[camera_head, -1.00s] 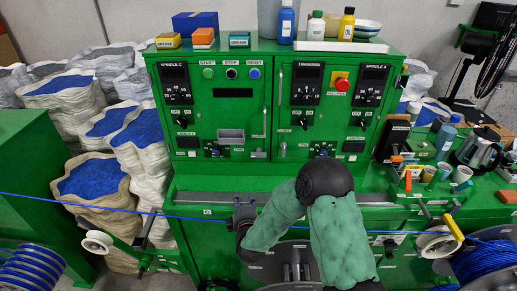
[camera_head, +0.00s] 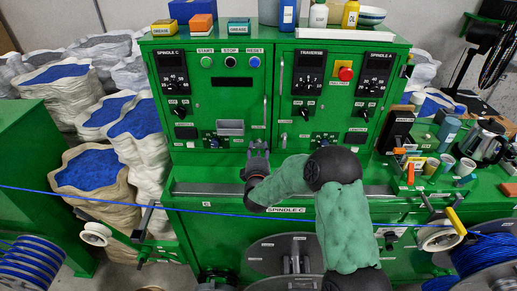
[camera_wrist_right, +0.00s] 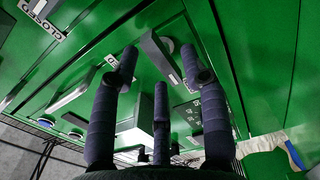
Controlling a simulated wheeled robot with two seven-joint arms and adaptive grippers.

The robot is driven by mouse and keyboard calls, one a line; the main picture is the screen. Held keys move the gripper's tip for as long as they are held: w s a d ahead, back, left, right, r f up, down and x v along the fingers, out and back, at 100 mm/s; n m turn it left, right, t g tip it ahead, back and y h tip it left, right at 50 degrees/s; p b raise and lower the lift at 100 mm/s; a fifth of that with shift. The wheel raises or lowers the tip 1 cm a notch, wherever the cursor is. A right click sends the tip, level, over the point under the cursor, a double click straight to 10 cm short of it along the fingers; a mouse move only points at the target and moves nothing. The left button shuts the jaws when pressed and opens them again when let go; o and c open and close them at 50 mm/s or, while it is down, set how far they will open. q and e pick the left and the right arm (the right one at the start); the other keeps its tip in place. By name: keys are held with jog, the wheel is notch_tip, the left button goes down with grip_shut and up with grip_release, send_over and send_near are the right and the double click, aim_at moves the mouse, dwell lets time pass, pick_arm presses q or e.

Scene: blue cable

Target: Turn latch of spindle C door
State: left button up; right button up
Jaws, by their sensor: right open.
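The upper left green door (camera_head: 200,100) carries a SPINDLE C label (camera_head: 169,51), dials, buttons and a vertical bar handle. A small grey upright lever (camera_head: 283,141) shows right of the door seam; I cannot tell which latch belongs to spindle C. My right gripper (camera_head: 257,152) is open and empty, its fingers pointing up in front of the door's lower right part. My left gripper is out of view.
A steel rail (camera_head: 215,189) runs along the ledge under the doors. A blue cable (camera_head: 110,199) crosses the front. Bottles and boxes stand on top of the cabinet. Mugs and a kettle (camera_head: 485,140) stand at the right. White sacks (camera_head: 140,130) stand at the left.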

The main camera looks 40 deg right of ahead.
jog(key=shift+x, duration=0.85)
jog(key=shift+c, duration=0.3)
grip_shut()
